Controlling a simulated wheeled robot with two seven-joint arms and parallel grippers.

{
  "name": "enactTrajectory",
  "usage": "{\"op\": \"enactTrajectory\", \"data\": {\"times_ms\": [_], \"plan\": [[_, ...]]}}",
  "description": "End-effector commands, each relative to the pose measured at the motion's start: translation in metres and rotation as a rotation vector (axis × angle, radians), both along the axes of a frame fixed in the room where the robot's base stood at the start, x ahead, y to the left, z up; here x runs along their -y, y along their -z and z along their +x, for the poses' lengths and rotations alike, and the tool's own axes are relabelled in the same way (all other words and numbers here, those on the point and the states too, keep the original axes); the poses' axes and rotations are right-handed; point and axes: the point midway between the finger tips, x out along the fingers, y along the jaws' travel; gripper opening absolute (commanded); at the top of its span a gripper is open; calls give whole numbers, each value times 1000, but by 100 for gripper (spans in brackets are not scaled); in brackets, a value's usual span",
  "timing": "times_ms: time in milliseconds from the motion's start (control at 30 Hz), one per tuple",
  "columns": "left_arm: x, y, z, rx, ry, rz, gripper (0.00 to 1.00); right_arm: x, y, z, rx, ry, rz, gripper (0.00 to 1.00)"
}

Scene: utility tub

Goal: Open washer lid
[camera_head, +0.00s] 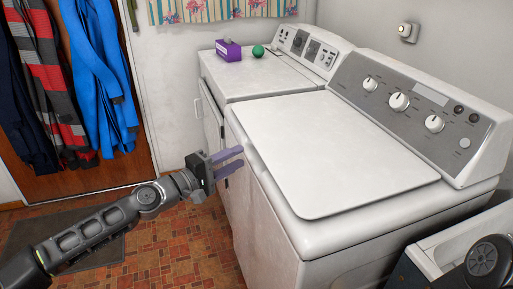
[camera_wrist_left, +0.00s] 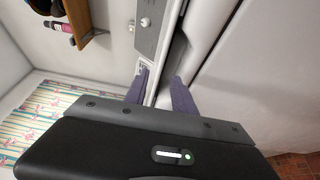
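The washer (camera_head: 270,225) is the nearer white machine, with a grey control panel. Its broad white lid (camera_head: 335,155) lies flat and shut on top. My left gripper (camera_head: 243,157) is at the washer's front left, beside the upper front edge, with its purple fingers apart and nothing seen held. In the left wrist view, the gripper (camera_wrist_left: 161,74) has a finger on each side of a pale edge of the machine. I cannot tell whether the fingers touch it. My right gripper is not in view.
A second white machine (camera_head: 255,77) stands beyond the washer, with a purple box (camera_head: 228,49) and a green ball (camera_head: 258,51) on top. Coats (camera_head: 98,70) hang on the door at left. The lid's top is clear.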

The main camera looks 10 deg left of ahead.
Motion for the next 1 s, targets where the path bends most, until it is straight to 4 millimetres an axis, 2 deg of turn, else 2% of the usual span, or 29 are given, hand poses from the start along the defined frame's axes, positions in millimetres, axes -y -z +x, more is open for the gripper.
{"op": "enactTrajectory", "data": {"times_ms": [167, 533, 900, 1000], "plan": [[10, -1, 13, 1, 4, 1, 31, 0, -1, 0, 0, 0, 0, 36], [41, -1, 56, 1, 2, 0, 31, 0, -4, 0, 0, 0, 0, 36], [44, 0, 62, 1, 0, 1, 31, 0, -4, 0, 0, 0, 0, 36], [44, 0, 62, 1, 0, 1, 24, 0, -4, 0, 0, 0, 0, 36]]}}
